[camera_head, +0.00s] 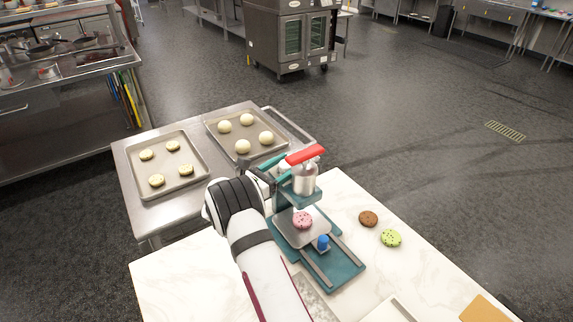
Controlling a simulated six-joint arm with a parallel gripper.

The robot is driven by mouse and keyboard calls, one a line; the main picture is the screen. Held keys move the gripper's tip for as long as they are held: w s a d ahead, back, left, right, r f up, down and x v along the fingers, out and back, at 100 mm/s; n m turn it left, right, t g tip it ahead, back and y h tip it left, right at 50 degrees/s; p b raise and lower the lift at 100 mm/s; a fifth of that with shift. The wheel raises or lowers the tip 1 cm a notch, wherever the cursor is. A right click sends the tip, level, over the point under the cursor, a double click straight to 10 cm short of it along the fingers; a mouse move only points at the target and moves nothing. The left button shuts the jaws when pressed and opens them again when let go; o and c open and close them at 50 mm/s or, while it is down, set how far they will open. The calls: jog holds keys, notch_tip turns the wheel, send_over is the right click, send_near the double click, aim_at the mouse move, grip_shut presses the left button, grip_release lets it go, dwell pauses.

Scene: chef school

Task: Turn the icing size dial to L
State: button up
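A teal icing machine (345,272) stands on the white marble table, with a metal canister (304,180) and a red lever (305,154) on top. A pink cookie (303,220) sits on its metal plate (290,232) under the canister. A small blue knob (322,243) is at the front of the plate. I cannot make out a size dial or its letters. My gripper (278,166) is behind and left of the canister, near the machine's upper part. Its fingers are small and partly hidden, so I cannot tell whether they are open, shut or touching the machine.
A brown cookie (368,219) and a green cookie (391,238) lie right of the machine. A steel table (130,160) at the back left holds a tray of cookies (190,190) and a tray of dough balls (222,142). The marble table's right side (430,275) is mostly clear.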

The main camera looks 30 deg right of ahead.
grip_shut()
jog(key=m+g, duration=0.2)
jog(key=g, duration=0.1)
jog(key=shift+w+m+g, duration=0.1)
jog(key=shift+m+g, duration=0.2)
jog(key=shift+g, duration=0.1)
jog(key=shift+m+g, duration=0.9)
jog(key=shift+g, duration=0.7)
grip_release()
jog(key=shift+a, duration=0.1)
